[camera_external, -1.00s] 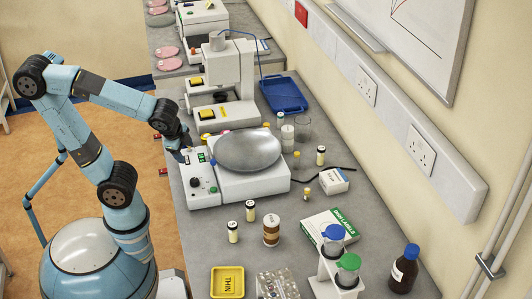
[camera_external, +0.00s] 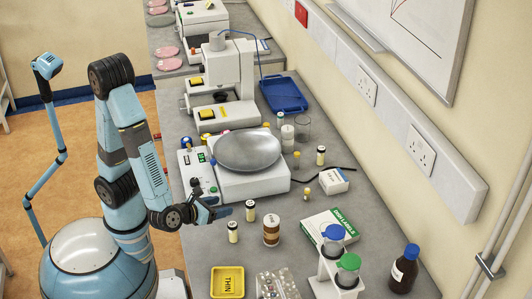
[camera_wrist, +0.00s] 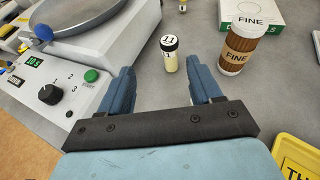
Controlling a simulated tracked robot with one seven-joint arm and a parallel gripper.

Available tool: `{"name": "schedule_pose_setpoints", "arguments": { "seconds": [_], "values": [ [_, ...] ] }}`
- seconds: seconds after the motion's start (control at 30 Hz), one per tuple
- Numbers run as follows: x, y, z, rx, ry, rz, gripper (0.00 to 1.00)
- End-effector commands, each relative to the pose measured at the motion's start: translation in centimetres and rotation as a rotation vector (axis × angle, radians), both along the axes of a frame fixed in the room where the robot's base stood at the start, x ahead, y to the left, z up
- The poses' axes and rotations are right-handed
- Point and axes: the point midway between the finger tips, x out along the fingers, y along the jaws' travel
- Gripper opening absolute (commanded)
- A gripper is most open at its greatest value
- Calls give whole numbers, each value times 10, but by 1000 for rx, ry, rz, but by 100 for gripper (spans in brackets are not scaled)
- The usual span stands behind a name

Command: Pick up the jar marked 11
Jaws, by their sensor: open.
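The jar marked 11 (camera_wrist: 169,58) stands upright in the wrist view, small and pale with a black lid reading 11. It appears to be the dark-lidded jar (camera_external: 250,211) by the balance in the external view, where its number is unreadable. My gripper (camera_wrist: 162,80) is open and empty. Its two blue fingers point towards the jar, which sits beyond and roughly between the fingertips, apart from both. In the external view my gripper (camera_external: 226,211) is low over the bench, just left of that jar.
A similar jar (camera_external: 233,232) stands close by, in front of it. A brown FINE bottle (camera_wrist: 239,45) stands to the right. The balance (camera_external: 254,184) and its control box (camera_wrist: 65,85) are at left in the wrist view. A yellow THIN tray (camera_external: 227,283) lies nearer the camera.

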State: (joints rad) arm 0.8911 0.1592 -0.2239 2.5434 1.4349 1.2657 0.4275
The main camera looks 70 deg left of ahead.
Motion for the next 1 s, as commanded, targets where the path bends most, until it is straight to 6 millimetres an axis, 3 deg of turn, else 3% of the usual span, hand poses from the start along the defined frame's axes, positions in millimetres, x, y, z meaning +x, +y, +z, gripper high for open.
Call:
{"name": "schedule_pose_setpoints", "arguments": {
  "seconds": [0.17, 0.6, 1.0],
  "values": [
    [1, -14, -7, 43, -1, -68, 64],
    [59, 12, -30, 43, 0, -64, 64],
    [86, 25, -42, 43, 0, -64, 64]
  ]
}}
